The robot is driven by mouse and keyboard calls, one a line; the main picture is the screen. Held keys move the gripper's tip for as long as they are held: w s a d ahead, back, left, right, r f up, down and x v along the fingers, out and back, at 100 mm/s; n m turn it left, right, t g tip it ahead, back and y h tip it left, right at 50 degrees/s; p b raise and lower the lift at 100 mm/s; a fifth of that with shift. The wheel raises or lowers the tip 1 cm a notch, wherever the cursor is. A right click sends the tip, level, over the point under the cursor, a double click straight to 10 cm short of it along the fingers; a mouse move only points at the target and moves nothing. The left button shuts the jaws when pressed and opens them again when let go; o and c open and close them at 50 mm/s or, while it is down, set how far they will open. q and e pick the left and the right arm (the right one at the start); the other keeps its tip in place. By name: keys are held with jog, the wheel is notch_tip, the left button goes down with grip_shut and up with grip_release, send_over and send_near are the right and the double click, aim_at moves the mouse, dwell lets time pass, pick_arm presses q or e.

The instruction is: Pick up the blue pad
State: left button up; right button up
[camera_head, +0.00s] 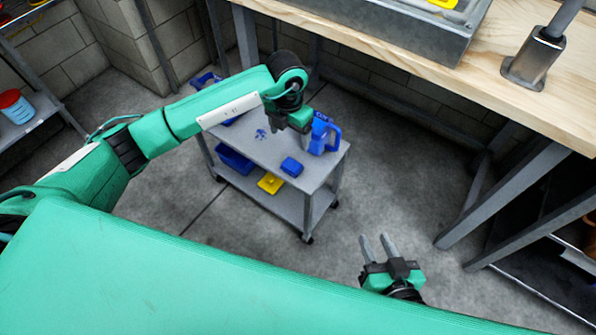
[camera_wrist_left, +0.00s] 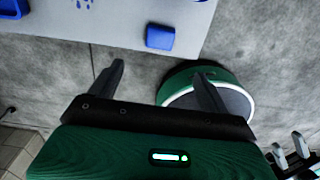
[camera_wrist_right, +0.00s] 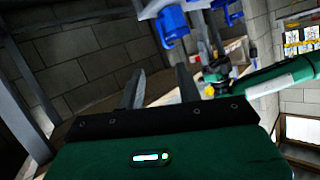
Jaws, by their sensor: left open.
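The blue pad (camera_head: 291,166) is a small blue block lying on the grey top of the cart (camera_head: 262,152), near its front edge. It also shows in the left wrist view (camera_wrist_left: 160,38), beyond the fingertips. My left gripper (camera_head: 297,127) is over the cart, above and behind the pad in the head view. Its fingers (camera_wrist_left: 159,70) are apart with nothing between them, and they do not touch the pad. My right gripper (camera_head: 375,238) is low to the right of the cart, its fingers (camera_wrist_right: 161,70) apart and empty.
A blue jug-like object (camera_head: 322,136) stands on the cart right of the pad, close to my left gripper. Blue marks lie on the cart top. A blue bin (camera_head: 235,160) and a yellow bin (camera_head: 270,183) sit on the lower shelf. A wooden workbench (camera_head: 440,75) is at right.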

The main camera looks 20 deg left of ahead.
pick_arm(q)
notch_tip(320, 180, down, 3)
jog(key=b, duration=0.1)
send_over(291, 165)
notch_tip(291, 165, down, 5)
jog(key=shift+f, duration=0.1)
notch_tip(291, 165, down, 5)
jog(key=shift+s+r+b, duration=0.1)
jog(key=shift+b, duration=0.75)
jog(key=shift+f, duration=0.3)
jog(key=c, duration=1.1)
jog(key=shift+o, duration=0.2)
pick_arm(e)
jog(key=w+d+r+t, duration=0.2)
jog(key=w+r+t, duration=0.2)
jog(key=r+t, duration=0.3)
notch_tip(291, 165, up, 4)
jog(key=shift+w+r+m+t+y, duration=0.15)
jog(key=shift+w+m+t+y, duration=0.15)
jog(key=shift+t+y, duration=0.1)
jog(key=shift+d, duration=0.1)
